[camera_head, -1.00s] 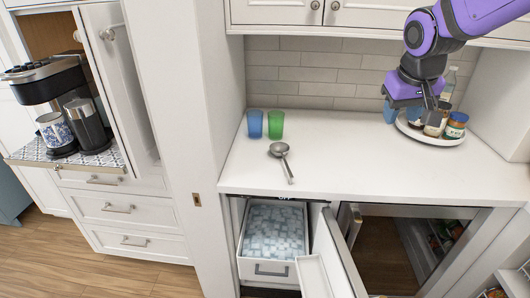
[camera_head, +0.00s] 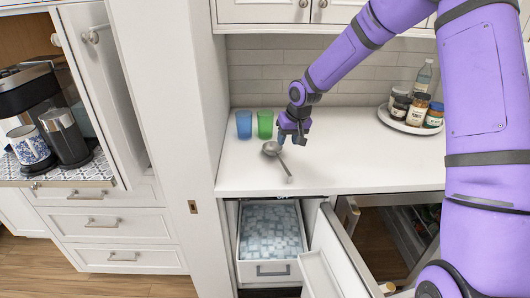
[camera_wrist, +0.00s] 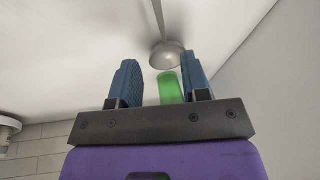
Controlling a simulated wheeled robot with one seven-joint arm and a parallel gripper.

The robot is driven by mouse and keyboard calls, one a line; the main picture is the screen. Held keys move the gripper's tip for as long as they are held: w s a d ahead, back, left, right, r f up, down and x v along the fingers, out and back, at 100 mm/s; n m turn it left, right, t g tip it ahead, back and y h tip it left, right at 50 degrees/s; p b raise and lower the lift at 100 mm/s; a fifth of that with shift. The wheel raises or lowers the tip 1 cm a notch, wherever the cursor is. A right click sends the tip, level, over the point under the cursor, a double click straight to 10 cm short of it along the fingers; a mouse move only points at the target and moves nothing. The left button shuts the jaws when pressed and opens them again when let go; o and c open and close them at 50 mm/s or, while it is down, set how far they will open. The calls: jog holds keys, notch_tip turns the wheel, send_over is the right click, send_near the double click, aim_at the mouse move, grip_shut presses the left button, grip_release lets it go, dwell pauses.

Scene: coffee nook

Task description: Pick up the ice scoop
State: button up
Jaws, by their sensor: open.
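The metal ice scoop (camera_head: 271,148) lies on the white counter, its handle pointing toward the front edge. My gripper (camera_head: 292,142) is above the counter, close beside the scoop's bowl on its right in the head view. The wrist view shows my gripper (camera_wrist: 159,64) open, with two blue fingers apart and nothing held. There, the scoop's bowl (camera_wrist: 167,56) appears beyond the fingertips, with its handle running to the top edge. The exact gap between fingers and scoop is unclear.
A green cup (camera_head: 265,124) and a blue cup (camera_head: 244,124) stand behind the scoop. A round tray (camera_head: 384,117) with several jars is at the back right. Below the counter, an ice drawer (camera_head: 267,270) is open, beside an open door (camera_head: 335,260). The counter's middle right is clear.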

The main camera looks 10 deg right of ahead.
aim_at(279, 157)
jog(key=x, duration=0.5)
jog(key=shift+w+a+f, duration=0.2)
jog(key=shift+a+f, duration=0.05)
jog(key=shift+f, duration=0.05)
jog(key=shift+w+x, duration=0.3)
jog(key=shift+x, duration=1.05)
jog(key=shift+w+x, duration=0.25)
jog(key=shift+x, duration=1.1)
jog(key=shift+r, duration=0.15)
jog(key=shift+c, duration=0.2)
grip_shut()
